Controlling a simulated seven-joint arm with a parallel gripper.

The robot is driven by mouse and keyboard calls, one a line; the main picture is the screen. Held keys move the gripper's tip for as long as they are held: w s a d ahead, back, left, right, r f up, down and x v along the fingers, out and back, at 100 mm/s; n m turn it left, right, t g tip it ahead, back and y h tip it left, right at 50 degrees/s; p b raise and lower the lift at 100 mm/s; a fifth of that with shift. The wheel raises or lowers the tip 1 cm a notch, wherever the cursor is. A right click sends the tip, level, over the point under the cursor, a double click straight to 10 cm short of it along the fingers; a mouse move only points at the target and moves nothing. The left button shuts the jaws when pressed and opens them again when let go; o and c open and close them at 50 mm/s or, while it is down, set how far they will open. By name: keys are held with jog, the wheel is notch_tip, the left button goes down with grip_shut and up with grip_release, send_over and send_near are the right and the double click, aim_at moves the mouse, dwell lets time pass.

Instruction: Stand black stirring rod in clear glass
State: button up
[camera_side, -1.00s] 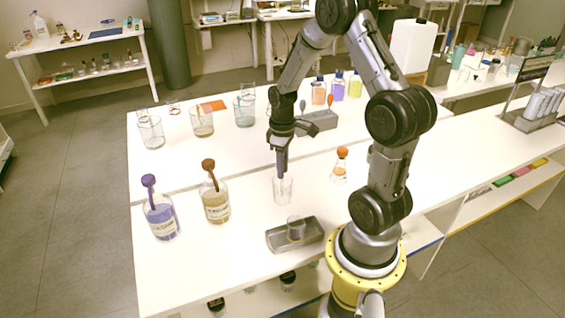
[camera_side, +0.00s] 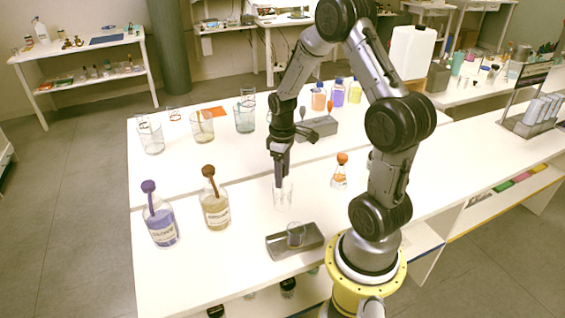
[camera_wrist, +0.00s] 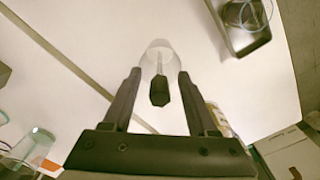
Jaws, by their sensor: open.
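The black stirring rod (camera_wrist: 159,93) shows in the wrist view with its dark handle between my fingers and its thin pale shaft inside the clear glass (camera_wrist: 157,48). In the side view the clear glass (camera_side: 284,195) stands on the front part of the white table, right below my fingers; the rod is hard to make out there. My gripper (camera_wrist: 160,75) is open, with a gap between each finger and the handle. In the side view my gripper (camera_side: 281,178) points down at the glass rim.
A grey tray (camera_side: 272,249) holding a small glass (camera_side: 296,234) is in front of the clear glass. A flask with an orange top (camera_side: 340,172) stands to the right. An amber bottle (camera_side: 215,211) and a purple bottle (camera_side: 161,224) stand to the left.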

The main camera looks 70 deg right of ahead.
notch_tip(320, 180, up, 14)
jog(key=shift+f, duration=0.2)
dwell(0.9)
jog(key=a+r+n+t, duration=0.3)
jog(key=a+r, duration=0.6)
jog(key=a, duration=0.4)
jog(key=s+a+f+m+t, duration=0.1)
jog(key=s+a+m+t, duration=0.1)
jog(key=s+a, duration=0.4)
jog(key=s+m, duration=0.1)
jog(key=s, duration=0.3)
jog(key=shift+s+a+f+t, duration=0.2)
jog(key=shift+a+f+t, duration=0.1)
jog(key=shift+a+f, duration=0.1)
